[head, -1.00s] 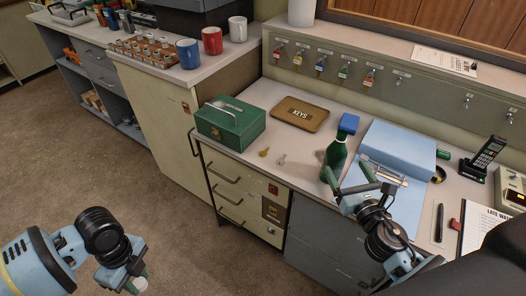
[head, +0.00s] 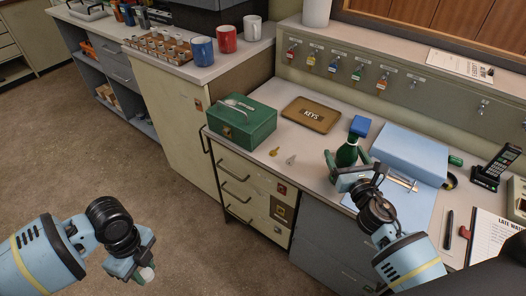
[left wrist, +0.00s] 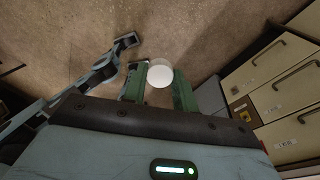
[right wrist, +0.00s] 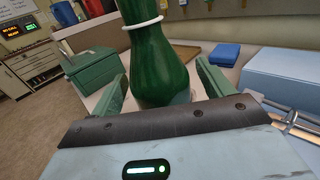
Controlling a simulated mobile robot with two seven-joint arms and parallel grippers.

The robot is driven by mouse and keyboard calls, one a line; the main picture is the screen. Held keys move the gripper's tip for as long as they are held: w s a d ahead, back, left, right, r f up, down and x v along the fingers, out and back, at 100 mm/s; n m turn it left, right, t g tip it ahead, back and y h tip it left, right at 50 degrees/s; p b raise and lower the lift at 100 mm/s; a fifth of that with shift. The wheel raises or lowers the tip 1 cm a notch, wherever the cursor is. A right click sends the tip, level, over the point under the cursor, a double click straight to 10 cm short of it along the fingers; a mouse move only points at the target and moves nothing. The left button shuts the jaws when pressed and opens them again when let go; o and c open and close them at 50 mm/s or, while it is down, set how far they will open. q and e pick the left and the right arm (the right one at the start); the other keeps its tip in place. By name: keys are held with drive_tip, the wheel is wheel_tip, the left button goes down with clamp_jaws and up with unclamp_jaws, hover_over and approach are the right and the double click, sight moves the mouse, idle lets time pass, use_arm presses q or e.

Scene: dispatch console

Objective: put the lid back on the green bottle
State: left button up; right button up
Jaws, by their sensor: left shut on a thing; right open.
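The green bottle (head: 347,154) stands upright on the desk, left of the blue binder. In the right wrist view the bottle (right wrist: 158,62) fills the middle, with a white ring round its neck; its top is cut off. My right gripper (head: 346,163) is open, with one finger on each side of the bottle's body (right wrist: 160,85). My left gripper (head: 145,265) is low at the left, over the floor and away from the desk. It is shut on a round white lid (left wrist: 160,75), which also shows small in the head view (head: 147,274).
A green cash box (head: 240,122), two keys (head: 274,151) and a keys tray (head: 311,114) lie left of the bottle. A blue box (head: 360,126) is behind it; a blue binder (head: 410,150) is to its right. Mugs (head: 227,39) stand on the left cabinet.

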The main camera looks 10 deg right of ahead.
drive_tip(key=shift+w+d, duration=0.1)
drive_tip(key=shift+w, duration=0.85)
drive_tip(key=shift+c, duration=0.4)
drive_tip(key=c, duration=1.1)
use_arm(q)
drive_tip(key=shift+r, duration=0.15)
use_arm(e)
drive_tip(key=shift+r, duration=0.15)
